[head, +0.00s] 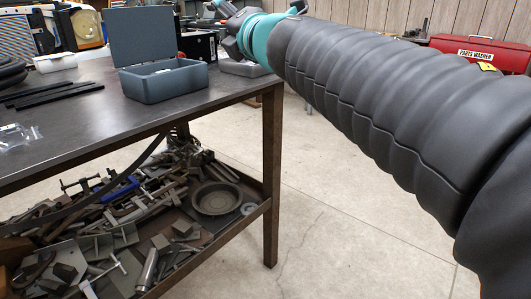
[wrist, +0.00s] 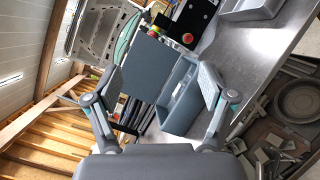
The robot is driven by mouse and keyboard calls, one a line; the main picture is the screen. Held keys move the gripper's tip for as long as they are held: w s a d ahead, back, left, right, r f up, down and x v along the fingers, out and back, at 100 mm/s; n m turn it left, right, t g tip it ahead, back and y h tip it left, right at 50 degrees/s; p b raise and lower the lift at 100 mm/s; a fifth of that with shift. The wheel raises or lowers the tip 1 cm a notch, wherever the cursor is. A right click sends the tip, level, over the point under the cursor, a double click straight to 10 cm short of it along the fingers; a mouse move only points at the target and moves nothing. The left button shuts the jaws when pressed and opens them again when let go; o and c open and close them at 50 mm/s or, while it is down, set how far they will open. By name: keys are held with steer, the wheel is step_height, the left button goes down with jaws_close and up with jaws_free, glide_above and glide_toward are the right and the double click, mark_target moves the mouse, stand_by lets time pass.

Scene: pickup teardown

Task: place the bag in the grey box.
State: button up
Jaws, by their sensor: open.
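The grey box (head: 165,84) stands on the dark workbench with its lid (head: 142,36) raised. Something pale shows inside it, but I cannot tell what. A small clear bag (head: 18,138) lies on the bench at the left edge of the head view, apart from the box; I do not make it out in the wrist view. My gripper (wrist: 161,76) is open and empty, its fingers spread wide. Between them, in the wrist view, the grey box (wrist: 181,97) and its lid (wrist: 150,68) appear beyond.
Dark bars (head: 52,94) lie on the bench (head: 105,113) near the bag. A second grey tray (wrist: 250,10) stands beyond the box. The lower shelf holds clutter and a round pan (head: 216,198). A red parts washer (head: 480,50) stands back right. Bench room before the box is clear.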

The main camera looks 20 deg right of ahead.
steer(key=s+d+f+m+g+h, duration=0.3)
steer(key=s+d+f+m+h, duration=0.15)
steer(key=f+m, duration=0.45)
steer(key=s+d+f+m+g+h, duration=0.25)
steer(key=s+d+f+m, duration=0.35)
steer(key=f+m, duration=0.3)
steer(key=s+a+f+m+g+y, duration=0.1)
steer(key=s+a+f+m+g, duration=0.1)
steer(key=s+f, duration=0.5)
steer(key=s+a+f+m+g+y, duration=0.1)
steer(key=s+a+f+m+g, duration=0.2)
steer(key=s+f+m+g, duration=0.2)
step_height(320, 180, down, 6)
steer(key=s+m, duration=0.1)
steer(key=s, duration=0.2)
steer(key=shift+f+m+y, duration=0.25)
steer(key=shift+m+y, duration=0.15)
